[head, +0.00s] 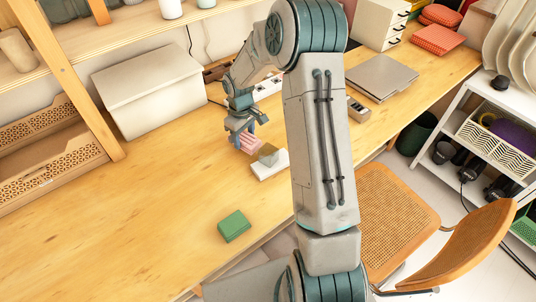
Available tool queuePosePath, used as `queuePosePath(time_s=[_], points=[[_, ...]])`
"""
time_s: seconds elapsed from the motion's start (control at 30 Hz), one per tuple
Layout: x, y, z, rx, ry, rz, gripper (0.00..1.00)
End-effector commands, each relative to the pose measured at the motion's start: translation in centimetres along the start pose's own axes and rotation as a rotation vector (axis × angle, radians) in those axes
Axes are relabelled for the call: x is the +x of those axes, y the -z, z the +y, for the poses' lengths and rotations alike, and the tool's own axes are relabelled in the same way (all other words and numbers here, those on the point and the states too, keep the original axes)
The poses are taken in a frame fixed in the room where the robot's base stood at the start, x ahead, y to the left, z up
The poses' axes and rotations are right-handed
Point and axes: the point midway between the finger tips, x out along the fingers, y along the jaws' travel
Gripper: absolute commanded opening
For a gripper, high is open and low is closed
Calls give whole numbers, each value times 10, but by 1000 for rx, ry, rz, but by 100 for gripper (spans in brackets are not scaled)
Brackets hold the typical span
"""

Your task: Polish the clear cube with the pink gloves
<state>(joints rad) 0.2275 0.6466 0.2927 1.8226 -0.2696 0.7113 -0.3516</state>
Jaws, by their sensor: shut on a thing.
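In the head view, my gripper (242,131) points down over the wooden table and is shut on the pink gloves (251,144), which look like a small folded pink bundle. The clear cube (268,154) looks see-through and tan from the wood behind it. It is on or just behind a small white block (270,167), immediately right of the gloves. The gloves are beside the cube, and I cannot tell whether they touch it. My arm hides part of the table to the right.
A green box (234,226) lies nearer on the table (130,225). A white box (150,88) stands behind, and a grey laptop (381,77) lies right of my arm. A chair (393,215) stands at the front right.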

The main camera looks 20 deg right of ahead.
Motion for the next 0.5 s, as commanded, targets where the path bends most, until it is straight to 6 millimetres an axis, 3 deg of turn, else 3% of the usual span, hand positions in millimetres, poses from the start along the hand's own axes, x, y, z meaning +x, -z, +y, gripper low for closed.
queuePosePath(time_s=[0.2,0.5], points=[[0,12,0,0,0,-1,32],[0,12,0,0,0,-1,32]])
